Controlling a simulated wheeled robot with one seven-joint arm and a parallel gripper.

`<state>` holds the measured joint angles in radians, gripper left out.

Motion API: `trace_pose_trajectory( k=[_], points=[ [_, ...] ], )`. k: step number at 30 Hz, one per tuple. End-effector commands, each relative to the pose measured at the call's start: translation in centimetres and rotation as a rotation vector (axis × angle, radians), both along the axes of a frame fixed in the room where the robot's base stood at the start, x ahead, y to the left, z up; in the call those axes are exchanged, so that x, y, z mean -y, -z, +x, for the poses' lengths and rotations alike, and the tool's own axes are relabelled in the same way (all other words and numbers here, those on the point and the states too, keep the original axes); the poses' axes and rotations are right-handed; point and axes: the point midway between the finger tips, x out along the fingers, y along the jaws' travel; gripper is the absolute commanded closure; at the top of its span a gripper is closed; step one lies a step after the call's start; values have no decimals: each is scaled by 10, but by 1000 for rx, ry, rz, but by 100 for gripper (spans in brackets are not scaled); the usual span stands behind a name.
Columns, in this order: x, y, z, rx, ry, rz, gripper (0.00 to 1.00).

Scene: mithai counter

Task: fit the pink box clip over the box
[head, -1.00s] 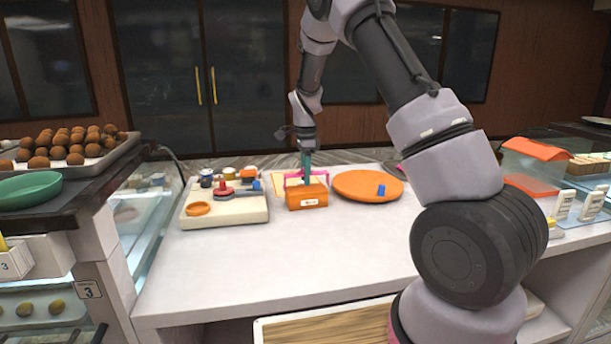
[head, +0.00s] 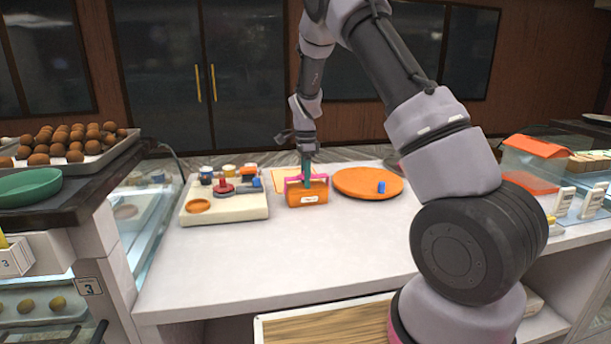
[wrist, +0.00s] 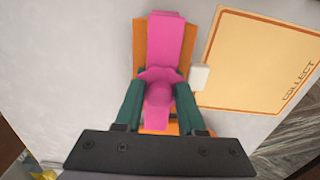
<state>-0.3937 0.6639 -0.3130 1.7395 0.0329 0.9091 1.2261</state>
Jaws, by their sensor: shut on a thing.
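The orange box (head: 307,197), with a white label on its front, stands at the back of the white counter and looks slightly turned or tilted. The pink box clip (head: 293,180) lies across the top of the box, with pink showing at both ends. In the wrist view the clip (wrist: 165,40) runs along the box, whose orange edges (wrist: 139,45) show on both sides of it. My gripper (head: 306,174) points down over the box. Its green fingers (wrist: 158,97) are shut on the clip's middle knob. The clip's lower ends are too small to judge whether they are fully seated.
A cream tray (head: 235,211) with an orange ring, red piece and blue piece stands left of the box. A round orange board (head: 352,186) with a blue piece (head: 381,187) is at its right. An orange-bordered COLLECT card (wrist: 262,60) lies beside the box. The front counter is clear.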

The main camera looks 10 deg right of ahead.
Motion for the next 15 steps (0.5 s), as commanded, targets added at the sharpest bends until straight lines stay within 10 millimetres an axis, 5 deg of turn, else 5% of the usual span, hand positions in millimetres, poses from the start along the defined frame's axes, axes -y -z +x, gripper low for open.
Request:
trace_pose_trajectory(
  k=[7,8,10,15],
  points=[
    [0,1,0,0,0,0,100],
    [0,1,0,0,0,0,54],
    [0,1,0,0,0,1,27],
    [0,1,0,0,0,0,26]
  ],
)
